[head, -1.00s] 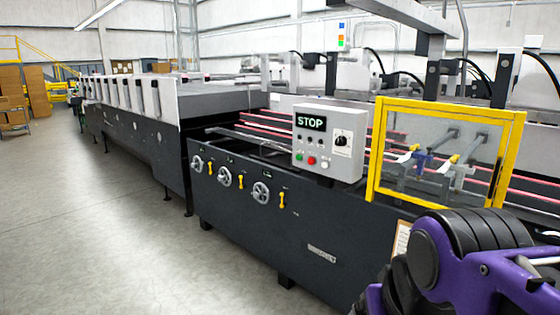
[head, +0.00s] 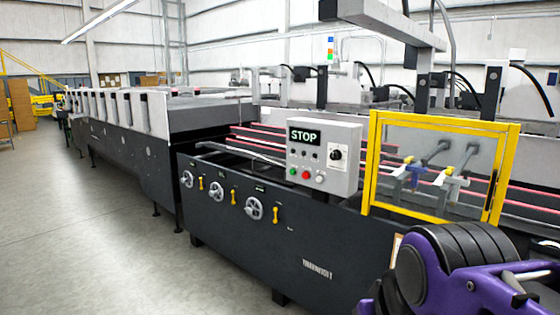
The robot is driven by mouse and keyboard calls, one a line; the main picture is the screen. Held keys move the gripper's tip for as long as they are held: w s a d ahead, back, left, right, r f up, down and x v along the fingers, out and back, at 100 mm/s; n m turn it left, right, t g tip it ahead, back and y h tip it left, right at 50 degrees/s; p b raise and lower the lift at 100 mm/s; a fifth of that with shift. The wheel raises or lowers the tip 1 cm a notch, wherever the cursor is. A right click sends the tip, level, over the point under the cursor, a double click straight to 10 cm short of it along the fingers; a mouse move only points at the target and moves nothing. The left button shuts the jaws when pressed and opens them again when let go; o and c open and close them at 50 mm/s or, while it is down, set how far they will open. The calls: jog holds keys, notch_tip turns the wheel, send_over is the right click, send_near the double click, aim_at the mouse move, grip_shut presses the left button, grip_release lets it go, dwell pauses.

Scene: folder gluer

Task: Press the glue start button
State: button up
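A grey control box (head: 326,156) stands on top of the folder gluer's dark side panel, near the middle of the head view. Its display (head: 304,136) reads STOP. No label for the glue start button is readable. My purple and black arm shows at the lower right, apart from the box. My gripper is outside the view.
The long folder gluer (head: 240,240) runs from the right foreground to the far left. Handwheels (head: 254,208) and yellow levers (head: 275,214) stick out of its side. A yellow-framed guard (head: 440,166) stands right of the box. The grey floor (head: 90,230) at left is clear.

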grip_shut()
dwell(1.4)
